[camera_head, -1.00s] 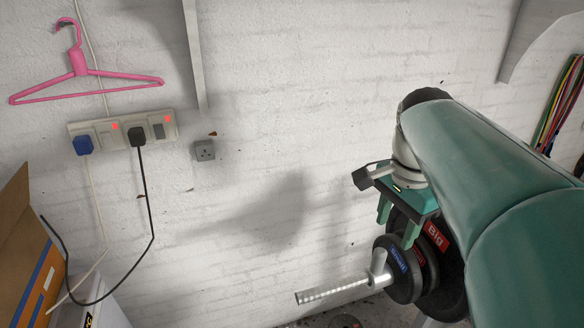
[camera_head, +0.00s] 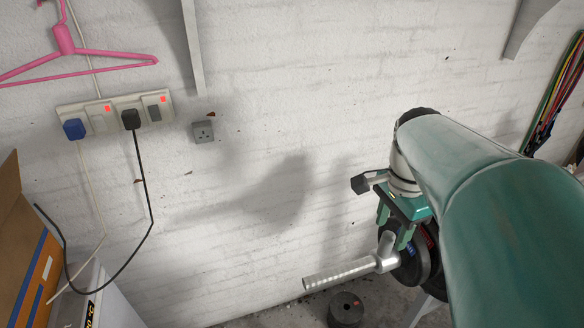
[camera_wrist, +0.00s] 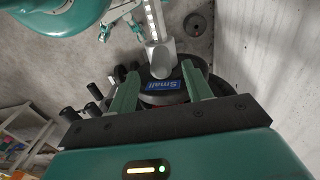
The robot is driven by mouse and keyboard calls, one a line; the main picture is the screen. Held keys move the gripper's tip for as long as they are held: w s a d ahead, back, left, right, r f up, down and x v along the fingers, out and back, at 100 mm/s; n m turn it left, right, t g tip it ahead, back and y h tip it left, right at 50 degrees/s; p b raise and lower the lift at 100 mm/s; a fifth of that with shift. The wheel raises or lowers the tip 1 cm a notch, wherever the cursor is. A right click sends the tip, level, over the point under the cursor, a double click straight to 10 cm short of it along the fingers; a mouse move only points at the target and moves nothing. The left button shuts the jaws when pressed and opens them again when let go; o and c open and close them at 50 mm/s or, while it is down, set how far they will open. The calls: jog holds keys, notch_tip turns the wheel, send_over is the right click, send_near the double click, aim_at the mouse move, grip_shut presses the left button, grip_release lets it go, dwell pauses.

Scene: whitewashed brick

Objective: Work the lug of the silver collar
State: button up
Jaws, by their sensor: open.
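The silver collar (camera_head: 386,262) sits on a bar against black weight plates, and its lug, a short round silver stub, points upward in the head view. In the wrist view the collar's lug (camera_wrist: 163,58) faces the camera, in front of a plate (camera_wrist: 163,97) with a blue "Small" label. My gripper (camera_head: 392,234) is open, with two green fingers right by the lug. In the wrist view my gripper (camera_wrist: 161,70) has a finger on each side of the lug's line, with gaps; I cannot tell whether the tips reach its depth.
The ribbed silver bar end (camera_head: 335,274) sticks out left from the collar. A loose black plate (camera_head: 346,310) lies on the floor. The whitewashed wall (camera_head: 270,120) stands behind, with sockets (camera_head: 115,113), a pink hanger (camera_head: 75,55) and cables. A cardboard box (camera_head: 20,240) is at the left.

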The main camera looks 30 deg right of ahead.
aim_at(385, 245)
notch_tip(385, 245, down, 6)
jog(key=shift+r, duration=0.1)
jog(key=c, duration=0.7)
jog(key=shift+w, duration=0.1)
jog(key=shift+c, duration=0.2)
